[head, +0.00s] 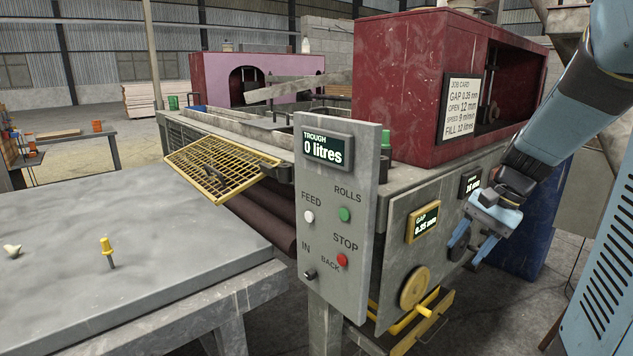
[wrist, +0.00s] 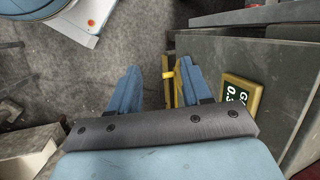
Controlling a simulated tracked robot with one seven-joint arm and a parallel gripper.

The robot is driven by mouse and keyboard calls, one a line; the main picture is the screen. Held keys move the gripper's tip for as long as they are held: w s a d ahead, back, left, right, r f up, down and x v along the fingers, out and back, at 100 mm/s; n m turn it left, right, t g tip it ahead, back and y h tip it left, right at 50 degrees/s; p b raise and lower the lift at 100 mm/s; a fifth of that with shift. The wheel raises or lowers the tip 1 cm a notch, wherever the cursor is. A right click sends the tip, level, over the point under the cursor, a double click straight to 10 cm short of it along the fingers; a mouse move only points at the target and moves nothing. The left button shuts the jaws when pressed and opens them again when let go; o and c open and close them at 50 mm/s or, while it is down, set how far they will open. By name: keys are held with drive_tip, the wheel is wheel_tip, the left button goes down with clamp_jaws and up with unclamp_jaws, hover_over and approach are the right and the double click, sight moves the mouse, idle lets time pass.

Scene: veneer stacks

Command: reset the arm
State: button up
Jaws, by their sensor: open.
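My gripper (head: 472,257) is at the end of my blue arm, at the right of the head view, in front of the machine's right side panel. Its two blue fingers point down and stand apart with nothing between them. In the wrist view my gripper (wrist: 158,82) shows both fingers spread, with floor and part of the machine's side beyond them. The GAP display (head: 423,223) reads 0.35 mm and is left of my gripper. It also shows in the wrist view (wrist: 240,95), right of the fingers. A yellow handwheel (head: 415,287) sits below that display.
The control panel (head: 336,235) shows TROUGH 0 litres and has several buttons. The dark red housing (head: 420,80) carries a job card (head: 461,104).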

drive_tip(key=s+a+r+n+t+h, duration=0.2)
drive_tip(key=s+a+r+n, duration=0.1)
drive_tip(key=s, duration=0.3)
drive_tip(key=s+a+r+n+t+h, duration=0.2)
drive_tip(key=s+a+r+n+t, duration=0.1)
drive_tip(key=s+a+r+n, duration=0.1)
drive_tip(key=shift+s+r+n, duration=0.6)
drive_tip(key=shift+s+n, duration=0.1)
drive_tip(key=shift+s, duration=0.55)
drive_tip(key=shift+a, duration=0.1)
